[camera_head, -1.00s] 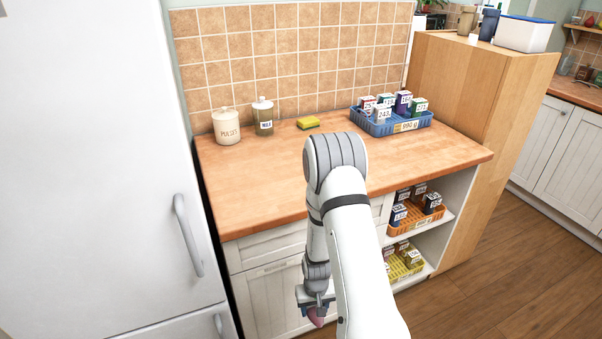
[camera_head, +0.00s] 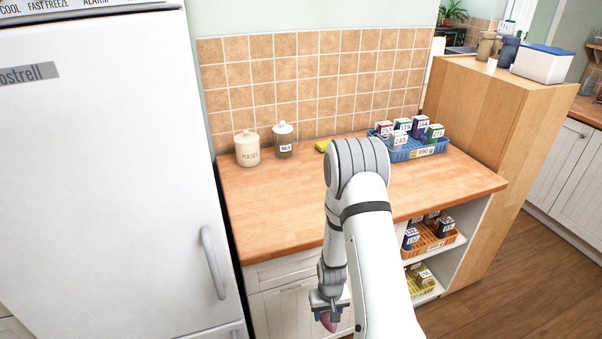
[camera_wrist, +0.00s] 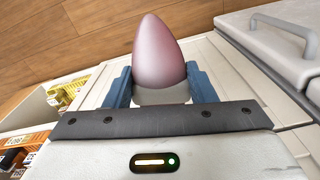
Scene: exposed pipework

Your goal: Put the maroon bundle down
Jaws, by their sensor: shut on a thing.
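The maroon bundle shows as a smooth, pinkish-maroon, egg-shaped thing (camera_wrist: 160,52) with a pale base in the wrist view. My gripper (camera_wrist: 160,92) is shut on it, with a blue finger on each side near its base. In the head view my gripper (camera_head: 328,304) hangs low in front of the counter's cabinet, and the bundle (camera_head: 328,322) shows as a small reddish patch beneath it. The bundle is held in the air, below the level of the worktop (camera_head: 285,215).
A blue tray (camera_head: 425,152) of labelled boxes stands at the worktop's back right. Orange (camera_head: 440,243) and yellow (camera_head: 424,288) trays sit on open shelves. The worktop's left front is clear.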

